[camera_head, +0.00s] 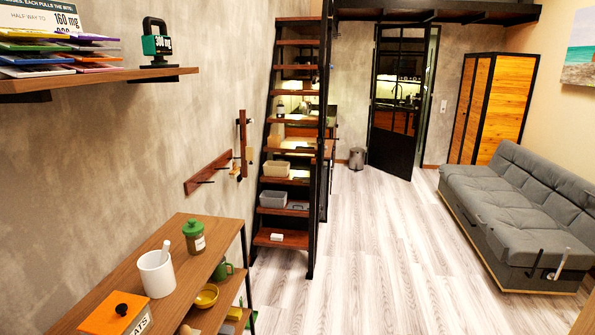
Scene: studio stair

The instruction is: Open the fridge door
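I cannot make out a fridge or a fridge door anywhere in the head view. A black-framed glass door (393,150) stands ajar at the far end of the room, and a dim kitchen-like space shows through it. To its right is a tall wooden cabinet (506,104) with a black frame, its doors apparently closed. My gripper is not in view, so I cannot see its state.
A wooden shelf unit (193,236) with a white mug, jar and orange box stands at front left. A stair (270,238) holding bins rises behind it. A grey sofa (500,195) lines the right. The pale plank floor (375,240) between is clear.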

